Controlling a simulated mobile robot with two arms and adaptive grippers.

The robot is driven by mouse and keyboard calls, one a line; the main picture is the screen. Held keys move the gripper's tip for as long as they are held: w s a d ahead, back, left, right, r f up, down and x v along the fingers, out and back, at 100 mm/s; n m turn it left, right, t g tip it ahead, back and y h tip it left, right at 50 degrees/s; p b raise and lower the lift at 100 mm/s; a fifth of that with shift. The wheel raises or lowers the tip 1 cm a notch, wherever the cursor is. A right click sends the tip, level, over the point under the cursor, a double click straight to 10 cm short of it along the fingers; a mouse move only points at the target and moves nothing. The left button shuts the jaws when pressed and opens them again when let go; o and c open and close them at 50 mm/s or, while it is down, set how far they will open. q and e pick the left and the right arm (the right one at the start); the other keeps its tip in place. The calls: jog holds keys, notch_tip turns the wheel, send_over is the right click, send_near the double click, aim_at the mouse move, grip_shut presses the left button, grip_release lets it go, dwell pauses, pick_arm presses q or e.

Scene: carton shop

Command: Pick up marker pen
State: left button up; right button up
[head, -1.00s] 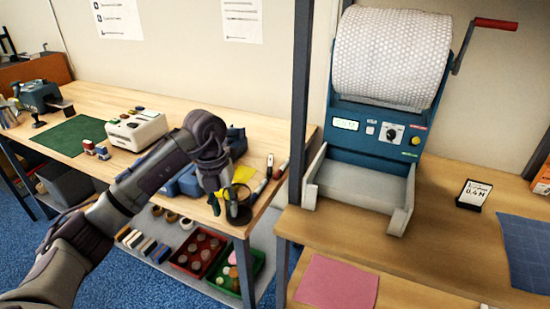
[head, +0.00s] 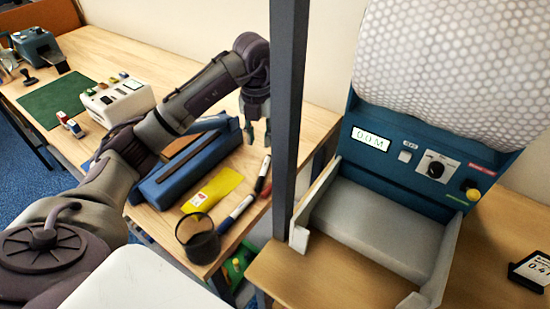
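A white pen with dark ends (head: 237,212) lies near the front right of the wooden bench, by the dark cup. A second, darker pen with a red part (head: 263,176) lies just behind it, close to the grey post. I cannot tell which of them is the marker pen. My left gripper (head: 258,139) hangs fingers down above the bench, behind and above both pens. Its two fingers are apart with nothing seen between them. It touches neither pen. My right gripper is not in view.
A dark round cup (head: 198,240) stands at the bench's front corner. A yellow packet (head: 212,190) and a long blue tool (head: 187,167) lie left of the pens. A grey upright post (head: 288,120) stands close on the right, before the blue roll dispenser (head: 395,165).

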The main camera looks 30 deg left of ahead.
pick_arm(q)
notch_tip(320, 180, down, 2)
jog(key=p, duration=0.1)
send_over(261, 177)
notch_tip(261, 177, down, 6)
jog(key=shift+w+r, duration=0.1)
jog(key=shift+r, duration=0.05)
jog(key=shift+w+f, duration=0.1)
jog(key=shift+f, duration=0.4)
notch_tip(261, 177, down, 4)
jog(key=shift+f+p, duration=0.2)
jog(key=shift+p, duration=1)
jog(key=shift+f, duration=0.3)
jog(key=c, duration=0.6)
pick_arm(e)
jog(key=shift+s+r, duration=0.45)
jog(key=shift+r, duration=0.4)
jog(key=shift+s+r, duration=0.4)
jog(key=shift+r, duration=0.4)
